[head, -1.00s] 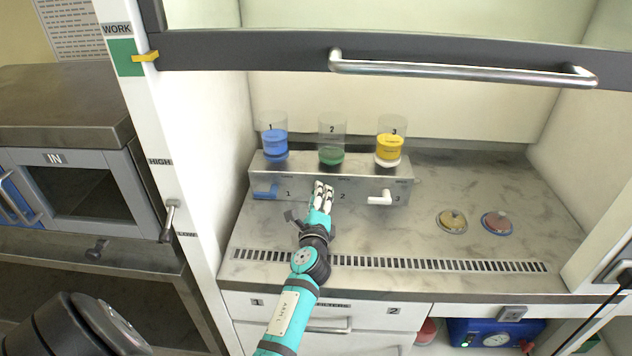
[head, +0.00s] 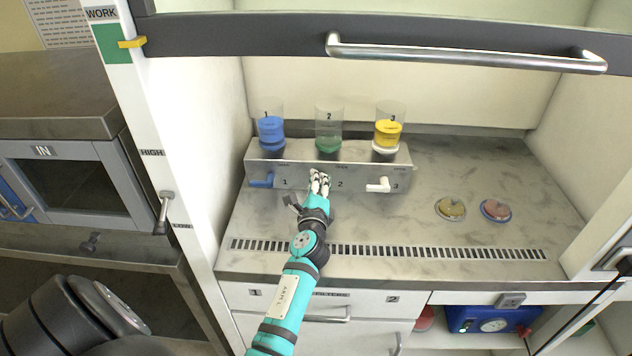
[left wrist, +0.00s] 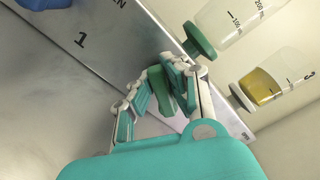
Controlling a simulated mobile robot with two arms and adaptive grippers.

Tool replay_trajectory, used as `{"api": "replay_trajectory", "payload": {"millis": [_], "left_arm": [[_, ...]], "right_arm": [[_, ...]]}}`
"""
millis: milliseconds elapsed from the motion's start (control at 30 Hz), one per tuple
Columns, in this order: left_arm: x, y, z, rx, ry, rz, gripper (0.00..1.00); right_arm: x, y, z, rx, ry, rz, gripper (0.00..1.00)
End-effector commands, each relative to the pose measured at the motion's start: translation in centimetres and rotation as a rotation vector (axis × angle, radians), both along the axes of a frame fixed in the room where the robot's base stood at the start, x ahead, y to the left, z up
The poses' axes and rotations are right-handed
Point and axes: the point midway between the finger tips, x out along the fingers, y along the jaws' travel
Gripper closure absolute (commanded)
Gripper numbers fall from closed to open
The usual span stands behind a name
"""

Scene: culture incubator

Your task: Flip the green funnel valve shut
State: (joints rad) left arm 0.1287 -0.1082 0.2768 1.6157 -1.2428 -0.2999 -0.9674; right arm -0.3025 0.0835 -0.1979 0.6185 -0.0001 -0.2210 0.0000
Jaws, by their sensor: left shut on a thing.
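The middle funnel, number 2 (head: 329,135), is clear with green at its bottom and stands on the metal valve box (head: 300,160). Its base also shows in the left wrist view (left wrist: 197,40). My left gripper (head: 319,178) is at the front face of the box, below this funnel. In the left wrist view my left gripper (left wrist: 163,85) has its fingers closed around the green valve handle (left wrist: 158,90). The fingers hide part of the handle, so its exact angle is hard to tell. My right gripper is not in view.
A blue handle (head: 262,181) sits under blue funnel 1 (head: 271,132). A white handle (head: 379,185) sits under yellow funnel 3 (head: 388,134); both lie sideways. Two small round dishes (head: 450,208) (head: 496,210) lie at the right. The raised sash handle (head: 465,62) crosses above.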

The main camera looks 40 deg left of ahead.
Motion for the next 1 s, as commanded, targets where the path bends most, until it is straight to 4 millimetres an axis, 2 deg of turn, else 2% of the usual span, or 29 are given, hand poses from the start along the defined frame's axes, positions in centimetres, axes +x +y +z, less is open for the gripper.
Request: {"api": "replay_trajectory", "payload": {"millis": [133,367,500,733,767,800,1000], "left_arm": [[-0.1,0.1,-0.7,-0.060,-0.038,0.002,1.00],[-0.2,0.3,-1.8,-0.348,-0.214,0.002,1.00],[-0.2,0.3,-1.7,-0.425,-0.260,0.001,1.00],[-0.2,0.4,-1.6,-0.428,-0.260,0.002,1.00],[-0.2,0.4,-1.6,-0.428,-0.260,0.002,0.90],[-0.2,0.4,-1.6,-0.428,-0.259,0.002,0.84],[-0.2,0.3,-1.6,-0.425,-0.259,0.002,0.62]], "right_arm": [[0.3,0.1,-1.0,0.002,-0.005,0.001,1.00],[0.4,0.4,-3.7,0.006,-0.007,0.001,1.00],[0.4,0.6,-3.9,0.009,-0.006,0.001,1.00],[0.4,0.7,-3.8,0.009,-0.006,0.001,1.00],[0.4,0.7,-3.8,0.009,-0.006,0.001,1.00],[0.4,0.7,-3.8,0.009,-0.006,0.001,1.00],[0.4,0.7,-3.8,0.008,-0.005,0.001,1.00]]}}
